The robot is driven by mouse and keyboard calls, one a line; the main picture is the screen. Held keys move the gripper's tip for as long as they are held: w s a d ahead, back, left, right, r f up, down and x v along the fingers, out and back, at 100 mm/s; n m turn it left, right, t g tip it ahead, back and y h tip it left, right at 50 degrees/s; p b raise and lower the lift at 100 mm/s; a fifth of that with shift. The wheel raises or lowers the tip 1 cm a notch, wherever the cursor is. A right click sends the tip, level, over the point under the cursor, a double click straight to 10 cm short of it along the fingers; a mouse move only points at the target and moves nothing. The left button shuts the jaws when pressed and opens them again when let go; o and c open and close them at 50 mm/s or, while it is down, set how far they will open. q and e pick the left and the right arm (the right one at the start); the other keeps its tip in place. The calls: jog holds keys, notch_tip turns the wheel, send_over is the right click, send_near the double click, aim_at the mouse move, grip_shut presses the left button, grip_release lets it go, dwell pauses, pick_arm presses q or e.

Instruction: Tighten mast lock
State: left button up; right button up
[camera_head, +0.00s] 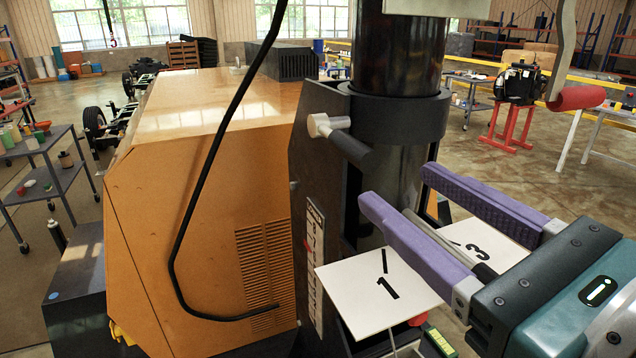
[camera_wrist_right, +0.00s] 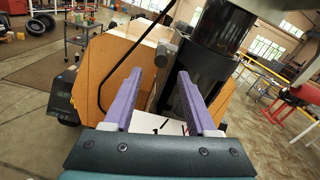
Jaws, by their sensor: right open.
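The black mast (camera_head: 400,55) rises upright from a black collar in front of the orange housing; it also shows in the right wrist view (camera_wrist_right: 218,35). What looks like the mast lock (camera_head: 345,140), a dark grey handle with a pale round end, sticks out beside the collar. It appears small between the fingers in the right wrist view (camera_wrist_right: 161,57). My right gripper (camera_head: 400,183) is open, its purple fingers pointing toward the mast, below and to the right of the lock. Nothing is between its fingertips (camera_wrist_right: 158,74). My left gripper is not in view.
The orange housing (camera_head: 210,120) fills the left middle, with a black cable (camera_head: 205,160) looping before it. White cards marked 1 (camera_head: 375,290) and 3 (camera_head: 492,240) lie under my right gripper. A crank with a red grip (camera_head: 577,97) hangs at upper right.

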aim_at(351, 150)
jog(key=shift+m, duration=0.3)
jog(key=x, duration=0.3)
jog(key=p+x, duration=0.1)
jog(key=x, duration=0.1)
jog(key=p+x, duration=0.1)
jog(key=x, duration=0.2)
jog(key=shift+w+r, duration=0.3)
jog(key=shift+w, duration=0.05)
jog(key=shift+w+a+f+p, duration=0.1)
jog(key=shift+w+a+p, duration=0.2)
jog(key=shift+w, duration=0.35)
jog(key=shift+c, duration=0.2)
grip_shut()
